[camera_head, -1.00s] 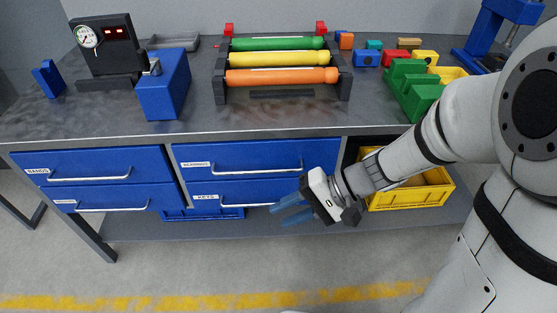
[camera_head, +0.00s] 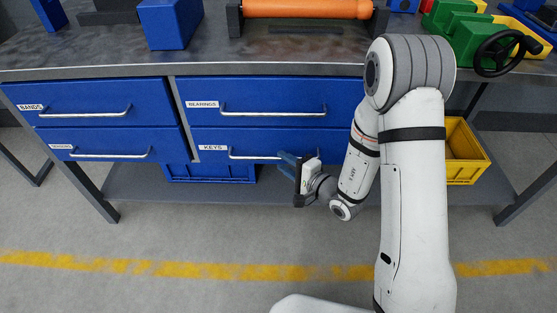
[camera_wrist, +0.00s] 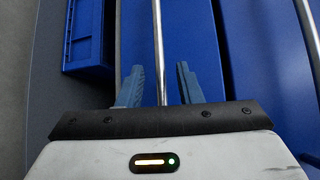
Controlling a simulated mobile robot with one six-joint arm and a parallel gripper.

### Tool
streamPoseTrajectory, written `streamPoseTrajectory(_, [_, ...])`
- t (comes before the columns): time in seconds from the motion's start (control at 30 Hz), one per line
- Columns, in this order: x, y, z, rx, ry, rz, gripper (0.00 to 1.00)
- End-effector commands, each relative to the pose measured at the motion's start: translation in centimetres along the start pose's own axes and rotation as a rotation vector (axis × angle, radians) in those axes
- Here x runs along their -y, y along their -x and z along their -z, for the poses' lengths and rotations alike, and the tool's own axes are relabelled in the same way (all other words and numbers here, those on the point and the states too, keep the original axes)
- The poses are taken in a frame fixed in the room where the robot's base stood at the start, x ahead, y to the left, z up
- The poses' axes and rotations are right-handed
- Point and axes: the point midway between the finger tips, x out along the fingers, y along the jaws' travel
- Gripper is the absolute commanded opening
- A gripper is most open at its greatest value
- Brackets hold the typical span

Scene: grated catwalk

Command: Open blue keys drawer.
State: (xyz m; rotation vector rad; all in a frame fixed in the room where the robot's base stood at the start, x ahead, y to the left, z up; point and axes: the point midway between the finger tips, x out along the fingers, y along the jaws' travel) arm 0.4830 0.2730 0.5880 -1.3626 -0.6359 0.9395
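The blue keys drawer (camera_head: 215,135) is the lower right drawer under the bench top, with a white KEYS label. Its front looks flush with the drawer above, so it appears closed. Its silver bar handle (camera_head: 255,155) runs across the front. My gripper (camera_head: 287,160) is at the right part of this handle. In the wrist view the gripper (camera_wrist: 160,85) is open, and the handle (camera_wrist: 158,35) passes between its two blue fingers. Gaps show on both sides of the bar, the left one smaller. The keys drawer front (camera_wrist: 185,40) lies behind the right finger.
The bearings drawer (camera_head: 270,92) with its own handle is directly above. The bands drawer (camera_head: 90,92) and another drawer are to the left. A blue crate (camera_head: 210,173) sits on the lower shelf below, and a yellow crate (camera_head: 465,150) to the right. The floor in front is clear.

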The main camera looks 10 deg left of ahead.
Motion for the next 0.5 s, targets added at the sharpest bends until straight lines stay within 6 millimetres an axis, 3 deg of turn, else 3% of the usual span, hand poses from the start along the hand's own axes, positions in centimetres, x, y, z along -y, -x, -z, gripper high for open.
streamPoseTrajectory(0.2, [-0.1, -2.9, 0.0, 0.003, 0.001, 0.0, 0.32])
streamPoseTrajectory(0.5, [0.0, -3.7, 0.0, 0.0, -0.002, 0.0, 0.32])
